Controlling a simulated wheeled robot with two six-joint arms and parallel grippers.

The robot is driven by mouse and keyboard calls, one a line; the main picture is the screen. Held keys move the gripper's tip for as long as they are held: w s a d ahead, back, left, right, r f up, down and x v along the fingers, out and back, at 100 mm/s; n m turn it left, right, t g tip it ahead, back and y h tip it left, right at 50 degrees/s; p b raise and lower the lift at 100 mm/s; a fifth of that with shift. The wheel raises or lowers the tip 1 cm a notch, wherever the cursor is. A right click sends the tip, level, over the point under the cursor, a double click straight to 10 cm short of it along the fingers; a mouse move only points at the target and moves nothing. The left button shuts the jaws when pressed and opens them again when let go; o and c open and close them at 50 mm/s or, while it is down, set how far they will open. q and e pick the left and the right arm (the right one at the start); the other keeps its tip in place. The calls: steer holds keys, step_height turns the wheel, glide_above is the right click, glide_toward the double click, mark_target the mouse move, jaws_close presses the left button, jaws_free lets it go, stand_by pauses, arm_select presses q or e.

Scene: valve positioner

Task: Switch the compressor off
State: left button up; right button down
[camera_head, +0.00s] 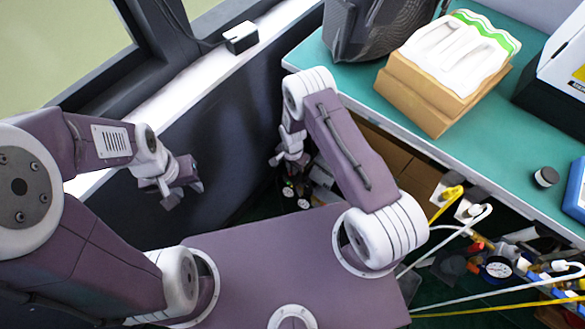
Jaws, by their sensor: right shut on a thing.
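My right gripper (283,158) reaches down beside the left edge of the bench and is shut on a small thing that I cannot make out. Just below it, low in the dark, are small round dial-like parts (297,197) with red and white marks, which may belong to the compressor. The compressor's body and its switch are not clearly visible. My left gripper (184,193) hangs empty in front of the dark wall under the window, its fingers apart.
The green bench (480,120) carries a cardboard box with white packets (430,88), a dark bag (375,25) and a small black cylinder (545,177). Yellow and white hoses (460,230) hang at the lower right. A white sill (205,92) runs along the window.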

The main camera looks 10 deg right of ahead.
steer(key=n, duration=0.4)
steer(key=shift+n, duration=0.4)
steer(key=n, duration=0.4)
steer(key=shift+d+p, duration=0.1)
steer(key=shift+p, duration=0.3)
steer(key=n, duration=0.4)
steer(key=shift+n, duration=2.2)
steer(key=c, duration=1.5)
jaws_free()
steer(key=shift+r, duration=0.15)
